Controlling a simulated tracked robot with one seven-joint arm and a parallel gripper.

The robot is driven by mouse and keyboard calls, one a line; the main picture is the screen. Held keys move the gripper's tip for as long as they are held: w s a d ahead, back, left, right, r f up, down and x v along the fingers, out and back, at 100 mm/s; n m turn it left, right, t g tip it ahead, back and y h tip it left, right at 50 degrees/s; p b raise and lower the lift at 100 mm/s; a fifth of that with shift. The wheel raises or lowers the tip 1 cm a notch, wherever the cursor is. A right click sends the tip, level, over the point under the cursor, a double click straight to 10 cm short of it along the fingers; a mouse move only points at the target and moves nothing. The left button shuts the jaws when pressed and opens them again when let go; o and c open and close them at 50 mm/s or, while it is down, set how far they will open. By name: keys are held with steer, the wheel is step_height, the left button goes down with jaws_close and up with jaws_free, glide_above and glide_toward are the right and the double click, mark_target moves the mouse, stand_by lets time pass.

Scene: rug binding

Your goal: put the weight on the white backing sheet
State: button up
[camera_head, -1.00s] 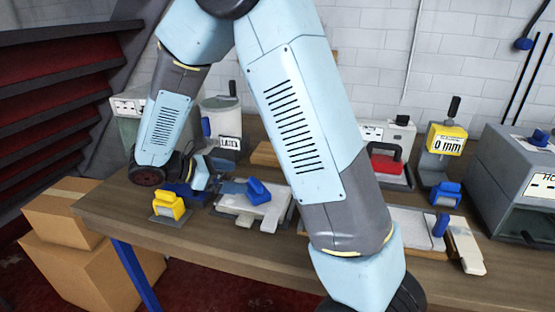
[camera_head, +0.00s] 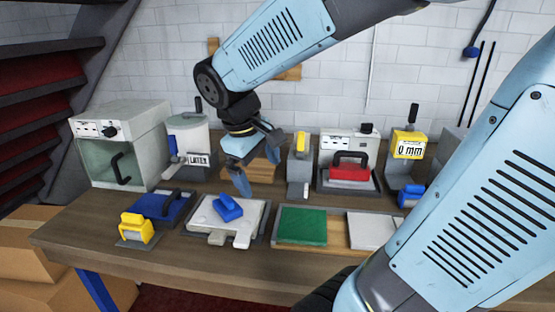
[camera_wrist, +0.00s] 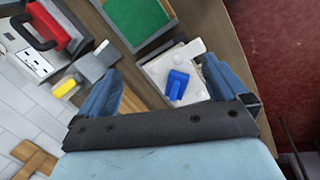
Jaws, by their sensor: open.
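A blue block with a raised grip (camera_head: 228,207), which looks like the weight, rests on a white plate (camera_head: 205,220) set in a grey tray at the centre left. A flat white sheet (camera_head: 372,230), likely the backing sheet, lies in a tray to the right, beside a green piece (camera_head: 300,226). My gripper (camera_head: 245,180) hangs above and behind the white plate, fingers down, open and empty. In the wrist view the blue block (camera_wrist: 177,85) shows between the spread fingers, apart from them.
A yellow tool (camera_head: 136,228) and a blue tray (camera_head: 163,205) stand left of the plate. Behind are a glass-fronted box (camera_head: 120,150), a latex pot (camera_head: 190,140), a red press (camera_head: 350,173) and a yellow gauge (camera_head: 408,147). My arm crosses the right side.

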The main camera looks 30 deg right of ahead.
steer(key=s+d+r+m+t+y, duration=0.1)
steer(key=s+r+m+t+y, duration=0.2)
steer(key=s+r+m+t, duration=0.1)
steer(key=shift+s+d+r+m, duration=0.2)
steer(key=shift+s+d+m, duration=0.05)
steer(key=shift+s+m, duration=0.5)
